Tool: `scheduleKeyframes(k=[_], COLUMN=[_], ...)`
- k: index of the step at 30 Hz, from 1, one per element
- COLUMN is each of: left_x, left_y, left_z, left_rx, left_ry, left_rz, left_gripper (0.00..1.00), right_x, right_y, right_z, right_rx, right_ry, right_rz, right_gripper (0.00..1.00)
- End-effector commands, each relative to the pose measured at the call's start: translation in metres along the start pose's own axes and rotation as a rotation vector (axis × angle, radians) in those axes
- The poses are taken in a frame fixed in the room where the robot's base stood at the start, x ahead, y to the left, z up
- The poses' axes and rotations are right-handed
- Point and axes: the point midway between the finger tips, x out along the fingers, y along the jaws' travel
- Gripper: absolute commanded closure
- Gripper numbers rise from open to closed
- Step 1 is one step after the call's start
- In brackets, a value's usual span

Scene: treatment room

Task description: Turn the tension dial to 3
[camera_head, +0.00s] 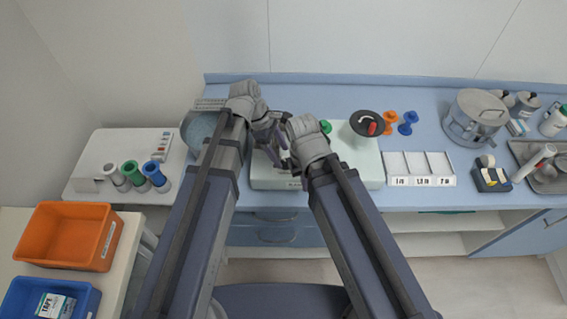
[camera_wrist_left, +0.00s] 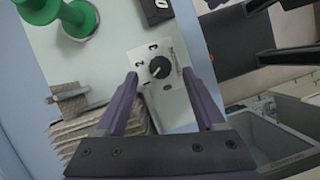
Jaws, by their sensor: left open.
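The tension dial (camera_wrist_left: 161,67) is a small black round knob on a white plate (camera_wrist_left: 143,52) with small printed numbers, in the left wrist view. A pale mark on the knob points toward the lower left; I cannot surely read its setting. My left gripper (camera_wrist_left: 160,75) is open, its purple fingertips on either side of the dial in that view; contact cannot be told. In the head view my left gripper (camera_head: 270,146) is over the left end of the pale machine (camera_head: 345,174), where the arms hide the dial. My right wrist is close beside it; its jaws are not clear.
Orange (camera_head: 389,117) and blue (camera_head: 408,122) spools stand behind right. A compartment tray (camera_head: 419,180) is to the right. A ribbed grey-brown stack (camera_wrist_left: 95,130) is near the left gripper.

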Motion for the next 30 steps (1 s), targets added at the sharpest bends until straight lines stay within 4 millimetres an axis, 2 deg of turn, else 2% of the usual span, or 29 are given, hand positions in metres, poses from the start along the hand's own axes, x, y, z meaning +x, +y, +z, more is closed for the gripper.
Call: scheduleKeyframes(k=[1, 6, 17, 30], left_x=[0.014, 0.031, 0.033, 0.033], left_y=[0.0, 0.0, 0.0, 0.0], left_z=[-0.003, -0.002, 0.0, 0.0], left_rx=[0.001, 0.001, 0.0, 0.0], left_ry=[0.0, 0.0, 0.0, 0.0], left_rz=[0.0, -0.001, 0.0, 0.0], left_gripper=[0.29, 0.29, 0.29, 0.78], right_x=[0.014, 0.029, 0.03, 0.03], right_y=[-0.001, -0.003, -0.003, -0.003], right_z=[-0.001, -0.002, -0.002, -0.002], right_rx=[0.0, 0.001, 0.001, 0.001], right_ry=[0.0, 0.0, 0.0, 0.0], right_rz=[0.0, 0.0, 0.0, 0.0], right_gripper=[1.0, 1.0, 1.0, 1.0])
